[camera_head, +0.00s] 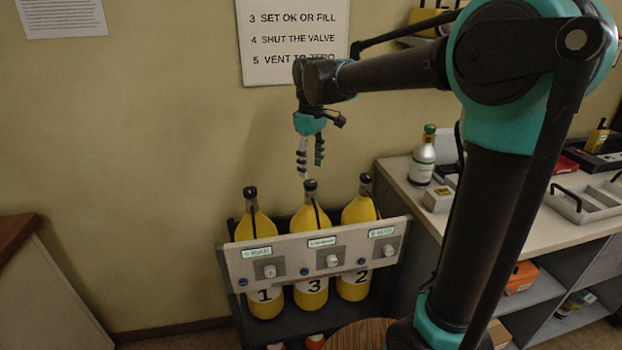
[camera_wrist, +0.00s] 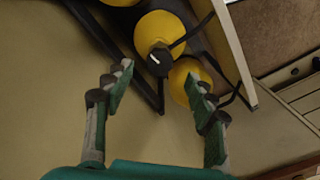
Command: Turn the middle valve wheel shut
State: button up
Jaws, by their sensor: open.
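Three yellow cylinders stand in a rack, labelled 1, 3 and 2 from left to right in the head view. The middle cylinder (camera_head: 311,220) carries a small dark valve wheel (camera_head: 310,186) on its top. My gripper (camera_head: 311,171) points down just above this wheel, open and empty. In the wrist view the wheel (camera_wrist: 160,59), dark with a white mark, appears between the tips of my open gripper (camera_wrist: 158,69). The fingers appear apart from it. The left wheel (camera_head: 250,191) and right wheel (camera_head: 365,178) top the neighbouring cylinders.
A grey panel (camera_head: 301,252) with knobs and small labels crosses the cylinders' front. A counter (camera_head: 525,231) on the right holds a bottle (camera_head: 422,158) and trays. A wall sign (camera_head: 294,40) hangs behind my arm. A brown-topped cabinet (camera_head: 15,232) stands at left.

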aim_at(311, 182)
jog(key=shift+f, duration=2.45)
jog(key=c, duration=1.2)
jog(key=shift+o, duration=0.2)
